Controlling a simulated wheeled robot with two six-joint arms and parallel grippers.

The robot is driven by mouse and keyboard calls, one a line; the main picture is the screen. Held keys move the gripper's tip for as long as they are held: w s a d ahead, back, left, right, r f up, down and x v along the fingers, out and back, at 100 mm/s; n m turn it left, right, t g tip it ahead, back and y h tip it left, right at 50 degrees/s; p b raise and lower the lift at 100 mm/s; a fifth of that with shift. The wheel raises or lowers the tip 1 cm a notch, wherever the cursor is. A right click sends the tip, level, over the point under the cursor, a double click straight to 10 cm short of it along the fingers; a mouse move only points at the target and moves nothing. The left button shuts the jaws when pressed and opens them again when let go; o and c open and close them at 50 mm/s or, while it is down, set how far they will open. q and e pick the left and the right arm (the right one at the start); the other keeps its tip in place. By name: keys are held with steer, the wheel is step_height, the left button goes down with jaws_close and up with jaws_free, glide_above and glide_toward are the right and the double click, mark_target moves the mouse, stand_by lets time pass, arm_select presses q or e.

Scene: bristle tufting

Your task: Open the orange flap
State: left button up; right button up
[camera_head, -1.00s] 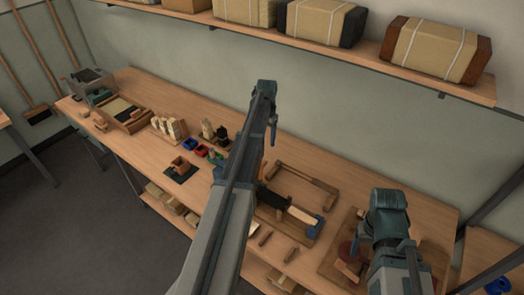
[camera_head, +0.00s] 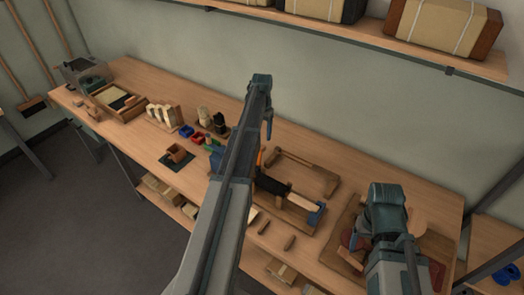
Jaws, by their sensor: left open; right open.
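A small upright orange piece (camera_head: 259,157), likely the orange flap, shows just right of my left arm at mid-bench. Most of it is hidden by that arm, so I cannot tell whether it is open. Next to it, a dark block (camera_head: 271,184) and a pale wooden bar (camera_head: 299,200) lie on a wooden board (camera_head: 288,213), with a blue piece (camera_head: 317,213) at the right end.
The workbench (camera_head: 345,160) holds a wooden frame (camera_head: 320,163), red and blue bins (camera_head: 190,132), a brown block on a dark mat (camera_head: 177,157) and a tray (camera_head: 120,103) at far left. A shelf (camera_head: 380,40) with wrapped bundles hangs above.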

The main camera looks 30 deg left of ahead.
mark_target(262, 146)
arm_select(q)
step_height(262, 146, down, 7)
steer(key=b, duration=0.6)
jaws_close()
stand_by(1.2)
